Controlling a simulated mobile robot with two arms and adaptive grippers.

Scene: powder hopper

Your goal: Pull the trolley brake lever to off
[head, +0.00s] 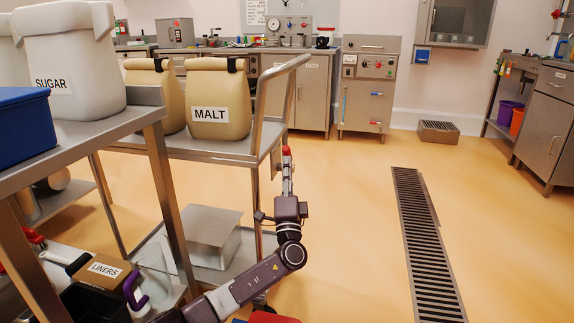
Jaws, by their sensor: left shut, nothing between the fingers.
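The steel trolley (205,148) stands left of centre, with a raised push handle (297,63) at its right end. My left gripper (287,168) points upward beside the trolley's right end, with its fingers shut and nothing held. A small red tip (287,150) shows right at the fingertips. It may be the knob of the brake lever, but I cannot tell whether the fingers touch it. The rest of the lever cannot be made out, and its setting is not readable. My right gripper is out of view.
Tan MALT bags (219,92) stand on the trolley's top, and a steel box (203,238) is on its lower shelf. A steel table (95,136) with a SUGAR sack (66,68) and blue bin (20,128) is close at left. Open floor and a drain grate (425,245) lie at right.

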